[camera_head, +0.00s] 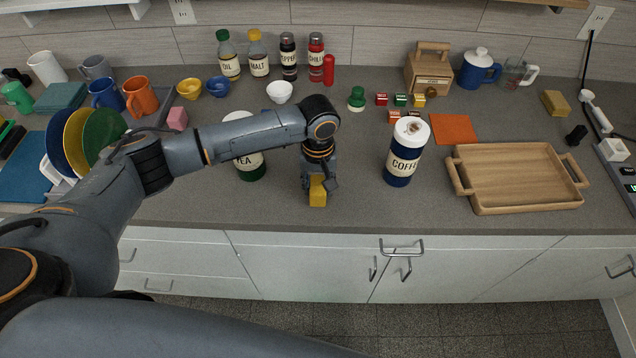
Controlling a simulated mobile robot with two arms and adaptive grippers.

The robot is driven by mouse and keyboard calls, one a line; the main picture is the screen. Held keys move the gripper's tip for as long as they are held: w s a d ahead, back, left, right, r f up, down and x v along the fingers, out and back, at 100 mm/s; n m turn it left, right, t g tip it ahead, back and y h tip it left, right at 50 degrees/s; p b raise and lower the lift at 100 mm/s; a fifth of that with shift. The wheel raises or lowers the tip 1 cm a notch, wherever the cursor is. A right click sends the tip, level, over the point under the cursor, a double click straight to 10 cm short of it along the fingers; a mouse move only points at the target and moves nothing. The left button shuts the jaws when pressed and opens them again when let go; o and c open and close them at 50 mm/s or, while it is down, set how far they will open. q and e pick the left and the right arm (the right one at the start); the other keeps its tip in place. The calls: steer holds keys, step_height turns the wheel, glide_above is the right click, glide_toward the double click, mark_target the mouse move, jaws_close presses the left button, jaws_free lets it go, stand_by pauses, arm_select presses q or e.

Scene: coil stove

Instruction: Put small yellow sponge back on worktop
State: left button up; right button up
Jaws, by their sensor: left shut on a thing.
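My left gripper (318,183) points down near the front of the worktop and is shut on a small yellow sponge (318,196). The sponge is at or just above the grey worktop (345,216); I cannot tell whether it touches. The gripper partly hides the sponge's upper end. Another yellow sponge-like block (555,103) lies at the far right of the worktop. My right gripper is not in view.
A green tea canister (250,167) stands left of the gripper, partly behind my arm. A blue coffee canister (405,155) and a wooden tray (520,180) stand to the right. The front strip of worktop between the canisters is clear.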

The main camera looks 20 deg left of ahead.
mark_target(318, 184)
arm_select(q)
steer(key=o, duration=1.1)
steer(key=shift+f, duration=0.1)
step_height(318, 184, up, 12)
steer(key=b, duration=0.3)
steer(key=shift+r, duration=0.2)
steer(key=shift+f, duration=0.1)
